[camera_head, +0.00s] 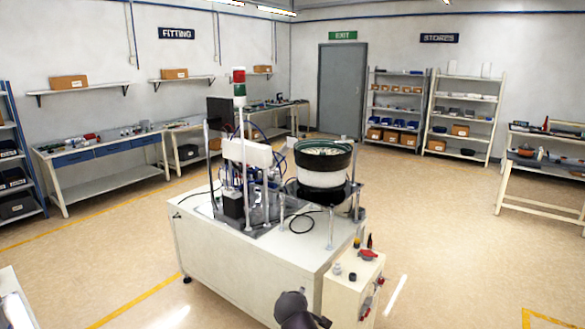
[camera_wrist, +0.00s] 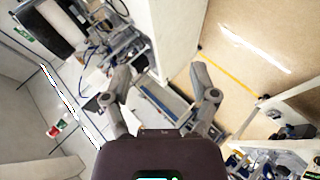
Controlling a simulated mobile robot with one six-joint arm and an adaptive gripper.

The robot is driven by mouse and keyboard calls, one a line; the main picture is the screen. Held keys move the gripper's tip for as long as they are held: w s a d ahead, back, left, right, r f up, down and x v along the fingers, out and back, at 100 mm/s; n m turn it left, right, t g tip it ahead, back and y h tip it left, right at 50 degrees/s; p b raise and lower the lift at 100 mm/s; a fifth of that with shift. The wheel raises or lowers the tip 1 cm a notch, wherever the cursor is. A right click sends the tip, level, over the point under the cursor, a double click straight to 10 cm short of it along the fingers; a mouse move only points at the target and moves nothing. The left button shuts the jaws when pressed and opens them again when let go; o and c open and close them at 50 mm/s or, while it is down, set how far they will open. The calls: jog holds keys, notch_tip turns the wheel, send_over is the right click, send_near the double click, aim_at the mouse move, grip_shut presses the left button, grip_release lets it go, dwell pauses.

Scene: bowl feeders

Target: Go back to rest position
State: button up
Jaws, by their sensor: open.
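My gripper (camera_wrist: 168,68) shows in the wrist view with its two grey fingers spread apart. Nothing is held between them. In the head view, the bowl feeder (camera_head: 323,174) has a black-rimmed bowl with small parts inside. It stands on a white machine cabinet (camera_head: 235,262). A dark part of my arm shows at the bottom centre, in front of the cabinet; the fingers cannot be made out there.
A signal tower (camera_head: 239,88) rises from the machine. Workbenches (camera_head: 95,147) line the left wall. Shelves (camera_head: 462,112) stand at the back right. The floor right of the cabinet is clear.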

jog(key=s+d+f+m+g+b, duration=0.2)
jog(key=s+d+f+m+g, duration=0.3)
jog(key=d, duration=0.3)
jog(key=s+d+f+m+g+y+b, duration=0.1)
jog(key=s+d+f+m+g+b, duration=0.1)
jog(key=s+d+f+m+g, duration=0.3)
jog(key=s+d+f+m, duration=0.1)
jog(key=s+d+m, duration=0.1)
jog(key=s, duration=0.1)
jog(key=shift+d+f, duration=0.3)
jog(key=shift+d, duration=0.05)
